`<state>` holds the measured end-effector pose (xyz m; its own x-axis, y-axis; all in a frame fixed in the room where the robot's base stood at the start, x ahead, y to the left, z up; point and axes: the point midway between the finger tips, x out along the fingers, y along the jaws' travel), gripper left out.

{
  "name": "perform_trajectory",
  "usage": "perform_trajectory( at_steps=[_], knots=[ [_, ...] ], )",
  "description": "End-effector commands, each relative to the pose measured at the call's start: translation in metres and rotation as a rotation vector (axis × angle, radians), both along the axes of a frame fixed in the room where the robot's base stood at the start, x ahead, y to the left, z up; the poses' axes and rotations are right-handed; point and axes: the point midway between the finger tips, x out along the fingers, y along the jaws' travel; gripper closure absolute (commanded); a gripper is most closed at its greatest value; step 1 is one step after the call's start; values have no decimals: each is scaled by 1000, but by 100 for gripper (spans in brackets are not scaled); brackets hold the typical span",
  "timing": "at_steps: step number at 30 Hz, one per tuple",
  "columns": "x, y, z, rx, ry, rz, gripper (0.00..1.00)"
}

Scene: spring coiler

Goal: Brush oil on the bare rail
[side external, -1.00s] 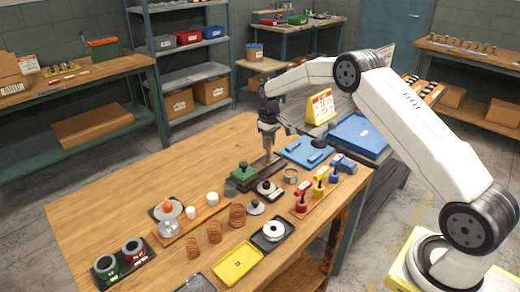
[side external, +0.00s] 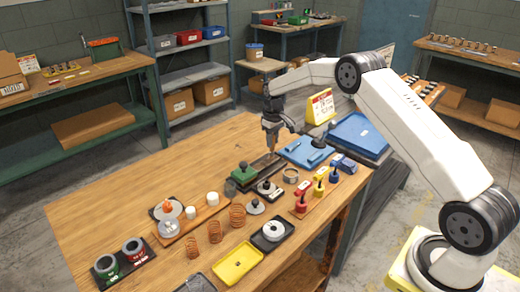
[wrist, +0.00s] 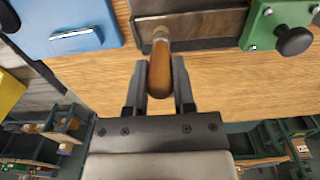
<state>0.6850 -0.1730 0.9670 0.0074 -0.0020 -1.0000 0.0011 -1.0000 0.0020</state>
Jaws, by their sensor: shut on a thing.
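My gripper (side external: 272,140) is shut on the wooden handle of a brush (wrist: 160,68), which also shows small in the side view (side external: 272,152). The brush points down at a narrow dark rail (side external: 262,166) on the wooden bench. A green block with a black knob (side external: 243,176) stands at the rail's near end. I cannot make out any oil on the rail.
Small red, yellow and blue units (side external: 318,185) stand farther right. Metal coils (side external: 237,216), black pads and a yellow tray (side external: 237,263) are in front. The bench's back left is clear.

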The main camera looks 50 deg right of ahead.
Motion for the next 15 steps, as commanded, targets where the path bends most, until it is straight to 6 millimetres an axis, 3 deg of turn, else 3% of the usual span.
perform_trajectory(
  at_steps=[15],
  knots=[
    [-2,-17,-1,1,6,-1,100]
  ],
)
